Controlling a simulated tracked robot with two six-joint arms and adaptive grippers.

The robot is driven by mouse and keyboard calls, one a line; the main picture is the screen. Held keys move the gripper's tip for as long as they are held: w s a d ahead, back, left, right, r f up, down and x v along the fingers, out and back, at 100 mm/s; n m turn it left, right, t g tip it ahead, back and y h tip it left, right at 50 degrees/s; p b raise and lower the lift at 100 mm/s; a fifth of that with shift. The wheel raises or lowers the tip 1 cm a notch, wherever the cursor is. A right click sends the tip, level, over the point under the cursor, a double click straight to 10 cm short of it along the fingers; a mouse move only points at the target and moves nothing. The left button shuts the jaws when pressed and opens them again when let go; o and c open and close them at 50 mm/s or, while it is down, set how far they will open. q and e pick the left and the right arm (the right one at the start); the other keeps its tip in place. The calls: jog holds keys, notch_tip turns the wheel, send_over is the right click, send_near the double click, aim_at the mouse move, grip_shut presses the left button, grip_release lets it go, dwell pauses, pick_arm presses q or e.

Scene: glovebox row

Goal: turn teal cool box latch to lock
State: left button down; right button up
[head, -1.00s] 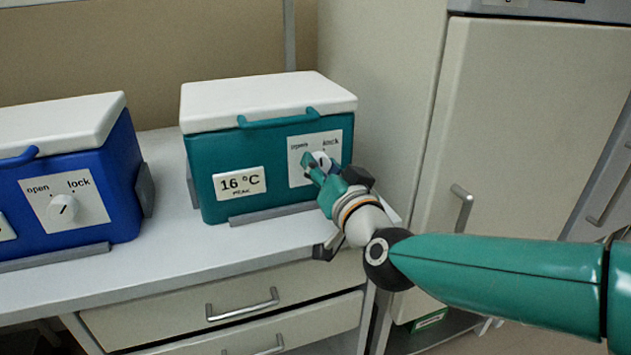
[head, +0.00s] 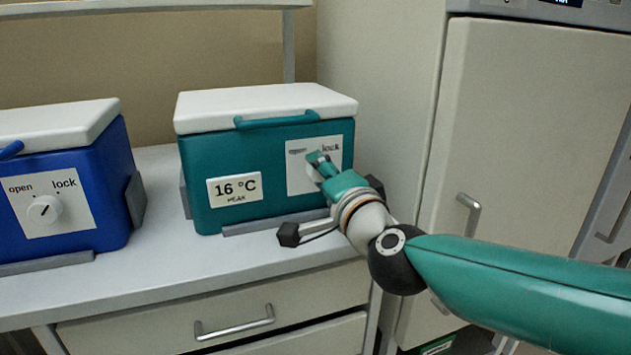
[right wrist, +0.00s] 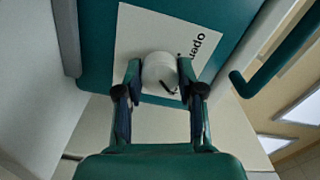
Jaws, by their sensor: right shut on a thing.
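The teal cool box (head: 275,185) stands on the bench with its white lid (head: 265,105) on. Its front has a white panel printed "open" and "lock" around a round white latch knob (head: 313,173). My right gripper (head: 320,158) reaches in from the right and hides part of the knob. In the right wrist view the knob (right wrist: 160,70) sits between the two fingers of this gripper (right wrist: 160,85), which is shut on it. A dark pointer line shows on the knob, but which label it faces is unclear. My left gripper is not in view.
A blue cool box (head: 65,180) with its own knob (head: 44,209) stands to the left, a stretch of bare bench (head: 155,215) between the boxes. Drawers (head: 240,310) lie below the bench front. A tall cabinet with a handle (head: 469,212) stands to the right.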

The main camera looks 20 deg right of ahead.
jog(key=shift+d+f+m, duration=0.1)
jog(key=shift+d+m, duration=0.05)
jog(key=shift+m, duration=0.35)
jog(key=o, duration=1.1)
jog(key=shift+o, duration=0.2)
jog(key=s, duration=1.2)
jog(key=shift+d, duration=0.25)
